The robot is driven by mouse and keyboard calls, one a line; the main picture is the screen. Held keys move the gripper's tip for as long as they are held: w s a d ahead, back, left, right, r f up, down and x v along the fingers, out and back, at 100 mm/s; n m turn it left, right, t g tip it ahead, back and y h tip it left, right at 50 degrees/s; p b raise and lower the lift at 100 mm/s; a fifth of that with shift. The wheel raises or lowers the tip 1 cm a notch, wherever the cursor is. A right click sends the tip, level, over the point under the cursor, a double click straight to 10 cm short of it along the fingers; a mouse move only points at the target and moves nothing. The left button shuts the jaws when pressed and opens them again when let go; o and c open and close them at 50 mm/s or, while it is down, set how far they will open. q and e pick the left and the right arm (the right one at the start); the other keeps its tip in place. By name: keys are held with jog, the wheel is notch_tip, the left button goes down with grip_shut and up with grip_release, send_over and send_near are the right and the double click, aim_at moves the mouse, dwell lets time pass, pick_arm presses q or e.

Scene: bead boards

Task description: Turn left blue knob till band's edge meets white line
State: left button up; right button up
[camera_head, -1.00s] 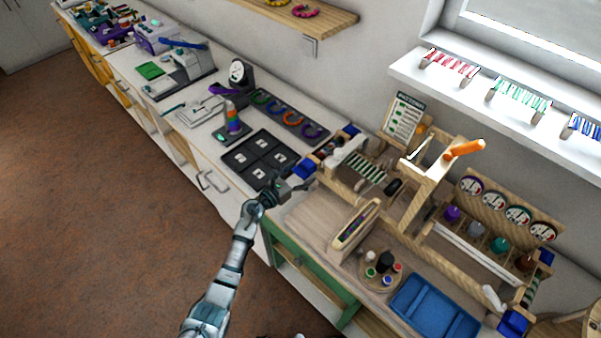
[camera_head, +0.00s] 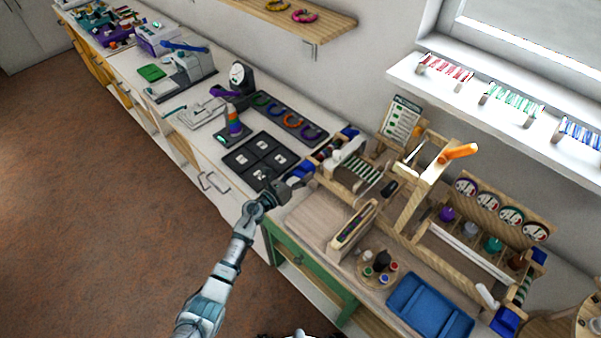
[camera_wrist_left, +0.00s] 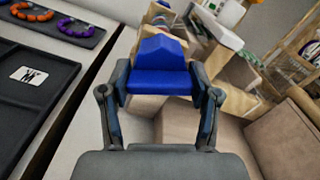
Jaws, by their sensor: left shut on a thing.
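The left blue knob (camera_head: 301,171) is at the near left corner of the wooden loom frame. In the left wrist view the blue knob (camera_wrist_left: 160,68) sits between the fingers, its peaked top pointing away from me. My left gripper (camera_head: 287,186) is shut on this knob; in the wrist view its fingers (camera_wrist_left: 161,95) lie on both sides of it. Striped threads or a band (camera_head: 364,168) show on the loom behind. I cannot make out the white line or the band's edge. My right gripper is not in view.
A black tray with white cards (camera_head: 236,159) lies left of the loom. A wooden box (camera_head: 353,226), a round stand of small pots (camera_head: 379,268) and a blue tray (camera_head: 430,306) stand in front. Another blue knob (camera_head: 505,322) is at the right end.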

pick_arm(q)
jog(key=n+p, duration=0.2)
jog(key=n, duration=0.2)
jog(key=shift+a+r+n, duration=0.1)
jog(key=shift+r+n, duration=0.05)
jog(key=shift+n, duration=0.65)
jog(key=n+p, duration=0.2)
jog(key=n, duration=0.1)
jog(key=shift+w+n, duration=0.1)
jog(key=shift+n, duration=0.2)
jog(key=n+p, duration=0.1)
jog(key=n, duration=0.3)
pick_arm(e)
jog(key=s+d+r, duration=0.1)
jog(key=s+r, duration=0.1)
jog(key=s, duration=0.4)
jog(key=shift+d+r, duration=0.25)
pick_arm(q)
jog(key=shift+a+f+n, duration=0.1)
jog(key=shift+f+n, duration=0.1)
jog(key=shift+n, duration=0.1)
jog(key=o, duration=1.2)
jog(key=shift+f, duration=0.1)
jog(key=shift+c, duration=0.2)
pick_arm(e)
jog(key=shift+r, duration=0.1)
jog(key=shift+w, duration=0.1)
